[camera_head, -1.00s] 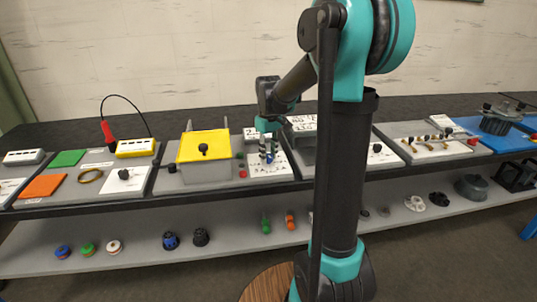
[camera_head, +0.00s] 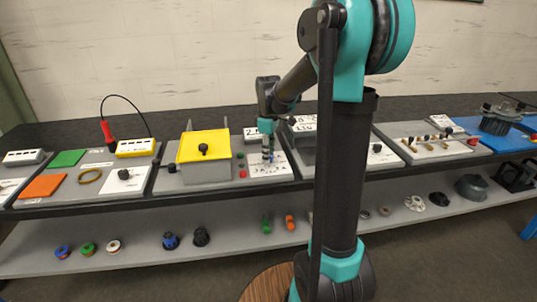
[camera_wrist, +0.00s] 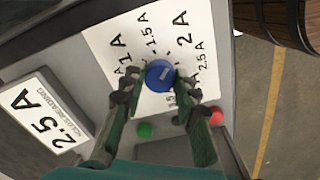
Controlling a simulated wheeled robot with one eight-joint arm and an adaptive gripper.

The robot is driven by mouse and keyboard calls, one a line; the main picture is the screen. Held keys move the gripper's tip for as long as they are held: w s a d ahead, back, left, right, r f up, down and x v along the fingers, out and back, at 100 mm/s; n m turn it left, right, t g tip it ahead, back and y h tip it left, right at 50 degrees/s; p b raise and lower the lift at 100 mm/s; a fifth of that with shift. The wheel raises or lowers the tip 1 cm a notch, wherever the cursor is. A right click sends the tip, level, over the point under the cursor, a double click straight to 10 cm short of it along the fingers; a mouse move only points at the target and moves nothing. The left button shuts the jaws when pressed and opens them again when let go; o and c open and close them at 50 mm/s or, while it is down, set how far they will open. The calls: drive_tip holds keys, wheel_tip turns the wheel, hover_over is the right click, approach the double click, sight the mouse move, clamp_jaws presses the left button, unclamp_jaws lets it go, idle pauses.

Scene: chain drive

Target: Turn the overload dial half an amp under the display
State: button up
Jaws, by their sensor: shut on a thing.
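The overload dial (camera_wrist: 160,74) is a blue round knob with a pale pointer line, on a white scale plate (camera_wrist: 105,45). My gripper (camera_wrist: 160,84) is shut on the dial, one finger each side. In the head view my gripper (camera_head: 267,152) stands over the white plate and hides the dial.
A green button (camera_wrist: 144,130) and a red button (camera_wrist: 215,115) sit beside the plate. A yellow-lidded box (camera_head: 203,147) stands left of the gripper.

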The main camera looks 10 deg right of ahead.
drive_tip(key=o, duration=1.2)
drive_tip(key=shift+c, duration=0.2)
drive_tip(key=shift+r, duration=0.1)
wheel_tip(320, 180, up, 12)
